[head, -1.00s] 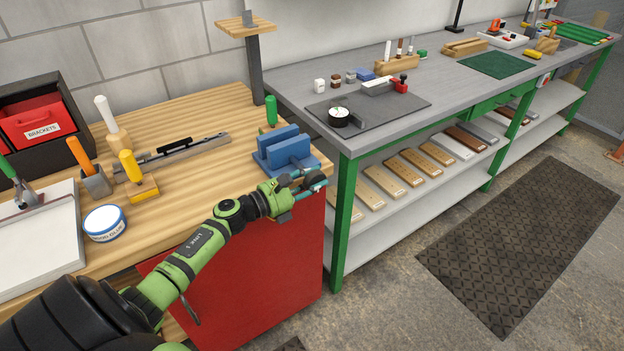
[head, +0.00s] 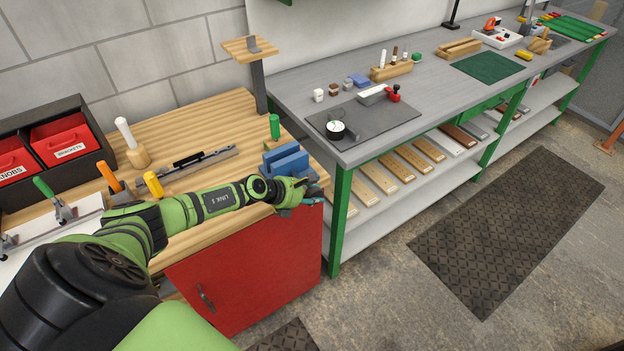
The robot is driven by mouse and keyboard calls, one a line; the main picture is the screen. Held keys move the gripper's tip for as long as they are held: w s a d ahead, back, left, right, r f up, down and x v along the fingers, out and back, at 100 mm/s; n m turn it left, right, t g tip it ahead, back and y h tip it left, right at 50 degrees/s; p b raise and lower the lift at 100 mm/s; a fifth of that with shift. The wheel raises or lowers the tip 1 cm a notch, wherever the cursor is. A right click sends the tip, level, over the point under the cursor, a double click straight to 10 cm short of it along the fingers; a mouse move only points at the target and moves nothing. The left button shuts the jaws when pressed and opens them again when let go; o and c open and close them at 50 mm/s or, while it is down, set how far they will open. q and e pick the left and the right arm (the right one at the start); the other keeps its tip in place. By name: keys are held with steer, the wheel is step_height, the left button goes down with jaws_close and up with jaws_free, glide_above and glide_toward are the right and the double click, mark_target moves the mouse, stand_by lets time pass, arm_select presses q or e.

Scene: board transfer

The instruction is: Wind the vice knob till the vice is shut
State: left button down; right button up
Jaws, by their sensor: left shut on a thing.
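The blue vice (head: 287,158) is mounted at the front right corner of the wooden bench. Two upright blue jaws show, close together; whether a gap is left between them is too small to tell. My left gripper (head: 309,194) is at the front of the vice, by the bench edge, and is shut on the vice knob. The knob itself is mostly hidden by the gripper and wrist. My right gripper is not in view.
A green-handled tool (head: 274,127) stands just behind the vice. A red cabinet (head: 255,265) is below the bench edge. A grey bench (head: 300,88) with a dark mat (head: 385,125) stands close on the right. Open floor lies in front.

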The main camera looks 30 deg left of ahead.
arm_select(q)
steer(key=shift+w+a+r+g+p, duration=0.2)
steer(key=shift+w+r+g+p, duration=0.15)
steer(key=shift+r, duration=0.2)
steer(key=shift+f+g+y, duration=0.2)
steer(key=shift+g+y, duration=0.4)
steer(key=shift+g, duration=0.25)
steer(key=shift+d+f+g+y, duration=0.15)
steer(key=shift+g+y, duration=0.25)
steer(key=shift+g, duration=0.8)
steer(key=shift+f+g+y+b, duration=0.2)
steer(key=shift+g+y+b, duration=0.2)
steer(key=shift+g+b, duration=0.45)
steer(key=g+b, duration=0.2)
steer(key=b, duration=0.2)
steer(key=shift+y, duration=0.4)
steer(key=shift+s+r+g+b, duration=0.1)
steer(key=shift+g+b, duration=0.45)
steer(key=shift+b, duration=0.25)
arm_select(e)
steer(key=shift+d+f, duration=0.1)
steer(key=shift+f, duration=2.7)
arm_select(q)
steer(key=shift+y, duration=0.3)
